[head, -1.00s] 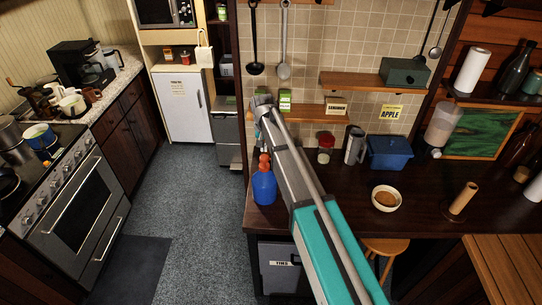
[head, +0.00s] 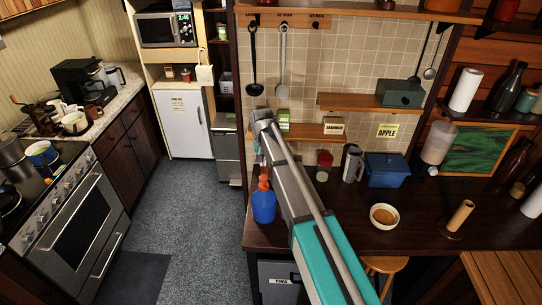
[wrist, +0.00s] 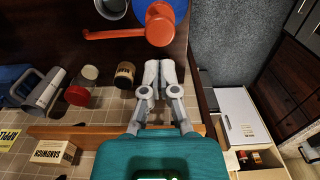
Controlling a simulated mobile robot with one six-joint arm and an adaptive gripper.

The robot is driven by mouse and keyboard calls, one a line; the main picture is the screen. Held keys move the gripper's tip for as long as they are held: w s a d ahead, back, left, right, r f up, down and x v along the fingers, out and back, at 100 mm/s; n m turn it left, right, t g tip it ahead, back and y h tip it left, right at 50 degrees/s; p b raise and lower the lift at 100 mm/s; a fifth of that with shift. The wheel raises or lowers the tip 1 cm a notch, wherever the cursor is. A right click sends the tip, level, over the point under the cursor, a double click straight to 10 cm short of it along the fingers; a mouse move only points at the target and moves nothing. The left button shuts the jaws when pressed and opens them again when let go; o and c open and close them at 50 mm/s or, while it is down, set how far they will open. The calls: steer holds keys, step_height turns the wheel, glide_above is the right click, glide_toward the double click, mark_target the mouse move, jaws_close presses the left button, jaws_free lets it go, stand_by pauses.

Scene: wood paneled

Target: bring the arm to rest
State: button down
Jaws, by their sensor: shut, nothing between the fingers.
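My arm, grey and teal, reaches from the bottom of the head view up over the counter's left end. In the wrist view my gripper (wrist: 160,75) is shut and empty, its pale fingertips together above the dark counter (wrist: 110,60). It is apart from the objects around it. A blue bottle with a red-orange top (wrist: 160,24) lies just beyond the fingertips in that view; it also shows beside my arm in the head view (head: 263,205). The fingers are hard to make out in the head view.
A small wall shelf (head: 312,131) is close to my arm's end. On the counter are a red-lidded jar (head: 324,166), a metal flask (head: 352,164), a blue container (head: 387,172) and a bowl (head: 384,216). The floor (head: 185,220) is open at left.

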steer(key=s+d+f+b, duration=1)
steer(key=s+f+b, duration=0.1)
steer(key=s, duration=0.2)
steer(key=s+d+f+b, duration=1)
steer(key=s+d, duration=0.1)
steer(key=s, duration=0.2)
steer(key=shift+d+f+b, duration=0.2)
steer(key=shift+f+b, duration=0.15)
steer(key=shift+w+r, duration=0.15)
step_height(320, 180, up, 24)
steer(key=n+p, duration=0.6)
steer(key=p, duration=1.9)
glide_above(264, 177)
steer(key=shift+a, duration=0.15)
steer(key=shift+b, duration=0.45)
step_height(264, 177, down, 6)
steer(key=b, duration=0.6)
steer(key=shift+f, duration=0.25)
